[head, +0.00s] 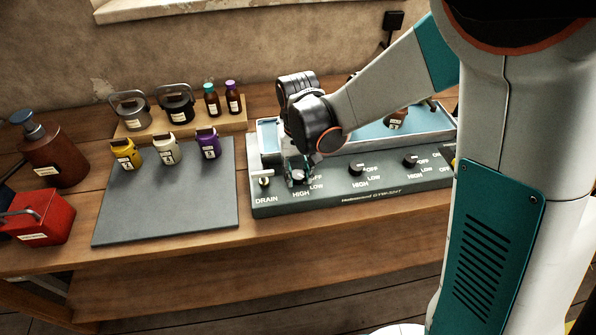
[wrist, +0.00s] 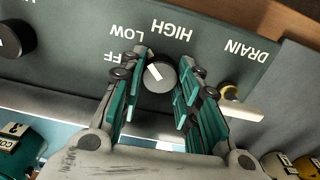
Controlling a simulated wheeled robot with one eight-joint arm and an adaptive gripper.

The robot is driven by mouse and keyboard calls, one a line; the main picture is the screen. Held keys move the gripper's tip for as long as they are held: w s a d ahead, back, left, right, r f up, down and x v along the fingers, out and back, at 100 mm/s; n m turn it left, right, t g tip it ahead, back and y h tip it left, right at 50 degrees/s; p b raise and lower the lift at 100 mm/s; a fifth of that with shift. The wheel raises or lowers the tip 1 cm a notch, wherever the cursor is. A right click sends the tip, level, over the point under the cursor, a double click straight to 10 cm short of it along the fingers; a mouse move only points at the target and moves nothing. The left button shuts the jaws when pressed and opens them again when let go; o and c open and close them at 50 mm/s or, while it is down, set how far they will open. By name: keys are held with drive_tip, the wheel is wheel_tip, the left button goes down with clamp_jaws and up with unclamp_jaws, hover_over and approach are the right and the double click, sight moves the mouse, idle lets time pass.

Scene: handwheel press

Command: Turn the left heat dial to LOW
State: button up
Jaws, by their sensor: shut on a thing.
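The left heat dial (wrist: 162,76) is a dark round knob with a white pointer mark, on the dark front panel (wrist: 75,70). In the wrist view, which looks upside down, my gripper (wrist: 165,72) has its teal fingers on either side of the dial, shut on it. The white mark slants toward the word LOW (wrist: 127,33), away from HIGH (wrist: 171,30). OFF is partly covered by a finger. In the head view my gripper (head: 299,172) reaches down to the panel's left part and mostly hides the dial.
A drain handle (wrist: 240,105) sits close beside one finger. The middle dial (head: 356,168) and right dial (head: 410,160) are on the same panel. Behind it is a blue-lined basin (head: 370,130).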

sight(298, 174)
drive_tip(key=shift+m, duration=0.3)
drive_tip(key=o, duration=1.1)
drive_tip(key=shift+c, duration=0.2)
drive_tip(key=shift+r, duration=3.75)
